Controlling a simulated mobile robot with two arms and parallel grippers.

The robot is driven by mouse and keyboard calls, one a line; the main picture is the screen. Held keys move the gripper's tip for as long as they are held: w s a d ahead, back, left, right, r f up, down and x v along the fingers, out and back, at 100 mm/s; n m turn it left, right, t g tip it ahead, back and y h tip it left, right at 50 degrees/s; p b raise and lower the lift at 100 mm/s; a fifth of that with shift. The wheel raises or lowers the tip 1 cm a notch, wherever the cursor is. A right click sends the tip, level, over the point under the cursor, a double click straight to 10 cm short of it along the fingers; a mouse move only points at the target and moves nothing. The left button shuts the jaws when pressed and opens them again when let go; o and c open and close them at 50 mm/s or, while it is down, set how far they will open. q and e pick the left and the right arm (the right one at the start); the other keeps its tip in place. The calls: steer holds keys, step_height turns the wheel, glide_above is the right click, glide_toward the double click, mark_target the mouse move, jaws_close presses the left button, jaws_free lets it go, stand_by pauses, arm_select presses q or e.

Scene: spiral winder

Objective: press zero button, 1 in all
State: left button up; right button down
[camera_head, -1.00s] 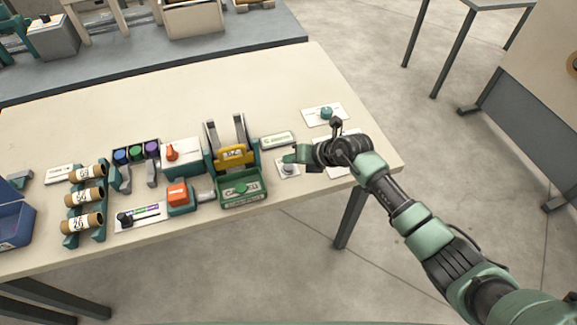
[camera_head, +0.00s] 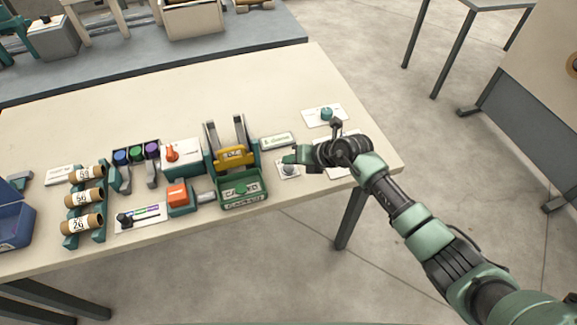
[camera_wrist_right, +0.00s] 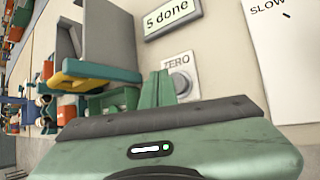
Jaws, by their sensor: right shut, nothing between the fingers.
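The zero button (camera_head: 289,170) is a round grey button on a small white plate near the right end of the table. In the right wrist view the button (camera_wrist_right: 183,84) sits below the printed word ZERO. My right gripper (camera_head: 290,158) is shut and empty, its green fingertips at the far edge of the button in the head view. In the wrist view the fingertips (camera_wrist_right: 158,90) overlap the button's left side. I cannot tell whether they touch it. My left gripper is not in view.
A small display (camera_wrist_right: 172,18) reads "5 done" beside the button. The winder with a yellow block (camera_head: 236,157) and a green tray (camera_head: 241,203) stand to the left. A teal knob (camera_head: 327,114) is behind my gripper. The table's back half is clear.

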mark_target(291, 168)
stand_by(0.7)
steer(key=shift+f, duration=0.4)
steer(key=shift+f+b, duration=0.5)
steer(key=shift+b, duration=0.05)
stand_by(0.4)
steer(key=shift+r, duration=0.1)
steer(key=shift+r+p, duration=0.75)
steer(key=shift+p, duration=0.15)
step_height(291, 168, up, 5)
steer(key=p, duration=0.4)
steer(key=shift+r+p, duration=0.1)
steer(key=shift+p, duration=0.25)
